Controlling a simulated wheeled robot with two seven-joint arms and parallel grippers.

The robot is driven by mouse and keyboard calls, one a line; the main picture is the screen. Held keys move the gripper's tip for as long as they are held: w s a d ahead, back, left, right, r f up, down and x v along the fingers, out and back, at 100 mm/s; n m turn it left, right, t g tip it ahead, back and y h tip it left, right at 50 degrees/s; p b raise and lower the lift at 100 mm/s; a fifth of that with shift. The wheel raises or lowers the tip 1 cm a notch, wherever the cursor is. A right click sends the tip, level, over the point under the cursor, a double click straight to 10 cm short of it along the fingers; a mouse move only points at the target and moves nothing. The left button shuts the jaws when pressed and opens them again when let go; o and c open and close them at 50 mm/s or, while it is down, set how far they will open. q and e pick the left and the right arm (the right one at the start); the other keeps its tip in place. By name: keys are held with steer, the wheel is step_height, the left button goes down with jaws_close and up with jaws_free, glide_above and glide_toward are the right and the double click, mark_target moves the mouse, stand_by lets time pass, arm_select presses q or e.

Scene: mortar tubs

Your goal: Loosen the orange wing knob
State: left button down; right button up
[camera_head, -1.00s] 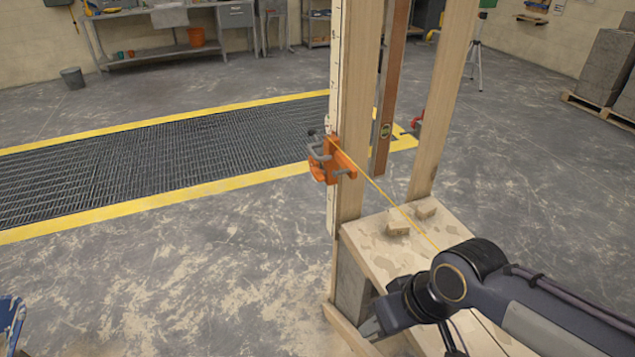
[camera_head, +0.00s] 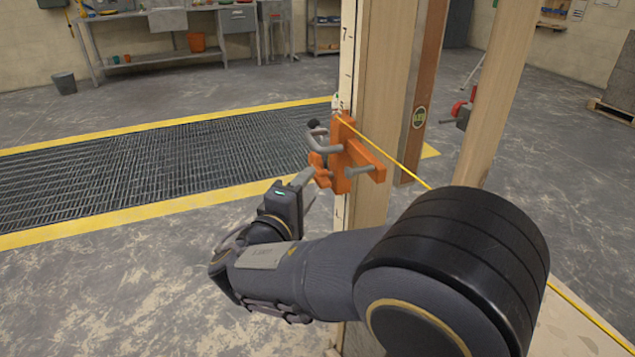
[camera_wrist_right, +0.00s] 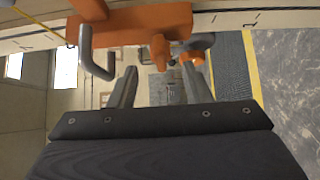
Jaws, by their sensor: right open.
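The orange wing knob (camera_head: 319,170) sits on the left side of an orange clamp (camera_head: 342,155), which is fixed to the upright wooden post (camera_head: 381,95). In the right wrist view the knob (camera_wrist_right: 160,52) shows just past the fingertips, about between them. My right gripper (camera_head: 306,184) is open, its fingers pointing up at the knob from below left. In the right wrist view the fingers of this gripper (camera_wrist_right: 158,72) are apart with nothing held. I cannot tell whether they touch the knob. My left gripper is out of view.
Grey bent rods (camera_head: 323,146) stick out of the clamp near the knob. A yellow string (camera_head: 395,164) runs from the clamp down to the right. A brown spirit level (camera_head: 418,110) and a second post (camera_head: 492,115) stand to the right.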

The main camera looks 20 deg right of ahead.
mark_target(315, 180)
steer(key=shift+b+x, duration=0.35)
steer(key=shift+x, duration=2)
steer(key=shift+c, duration=0.3)
